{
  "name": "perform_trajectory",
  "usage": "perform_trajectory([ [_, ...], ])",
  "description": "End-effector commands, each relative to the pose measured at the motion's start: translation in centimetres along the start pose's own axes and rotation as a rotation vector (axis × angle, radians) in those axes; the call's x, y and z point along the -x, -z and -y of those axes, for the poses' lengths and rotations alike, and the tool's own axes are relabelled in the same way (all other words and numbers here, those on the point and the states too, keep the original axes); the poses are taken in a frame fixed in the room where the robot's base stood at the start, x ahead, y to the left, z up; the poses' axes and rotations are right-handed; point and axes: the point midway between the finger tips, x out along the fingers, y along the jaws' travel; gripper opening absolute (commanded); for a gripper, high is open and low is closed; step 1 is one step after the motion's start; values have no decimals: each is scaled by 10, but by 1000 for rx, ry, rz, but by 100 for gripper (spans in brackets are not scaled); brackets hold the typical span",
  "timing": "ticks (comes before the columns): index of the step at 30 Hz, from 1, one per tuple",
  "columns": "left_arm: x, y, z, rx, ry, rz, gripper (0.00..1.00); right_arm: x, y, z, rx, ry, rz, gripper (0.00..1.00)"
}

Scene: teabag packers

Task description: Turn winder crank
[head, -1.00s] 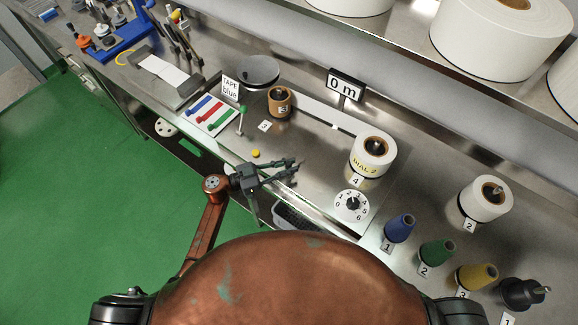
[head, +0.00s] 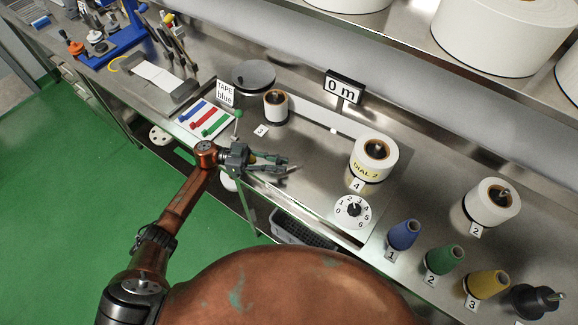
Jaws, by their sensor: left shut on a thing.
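The winder station holds a small reel (head: 275,105) with a brown core and white side, and a white strip (head: 318,117) runs from it to the large white tape roll (head: 374,157) marked "DIAL 2". The length display (head: 343,88) reads "0 m". My right gripper is not in view.
A thin green-topped lever (head: 238,115) stands just behind my left gripper. A card with coloured strips (head: 204,118) lies to the left. Several numbered cones, including a blue one (head: 403,234), stand right.

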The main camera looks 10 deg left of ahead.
Motion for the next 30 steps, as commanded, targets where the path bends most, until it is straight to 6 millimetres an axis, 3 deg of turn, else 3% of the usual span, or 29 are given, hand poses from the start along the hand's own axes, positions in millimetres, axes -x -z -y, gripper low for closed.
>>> perform_trajectory([
  [13,5,0,0,1,-1,1,0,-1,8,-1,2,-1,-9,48],
  [14,5,0,0,1,-1,1,18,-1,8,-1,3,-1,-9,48],
  [21,4,0,0,1,-4,0,34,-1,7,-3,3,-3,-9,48],
  [30,5,0,0,1,-4,1,34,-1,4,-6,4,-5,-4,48],
])
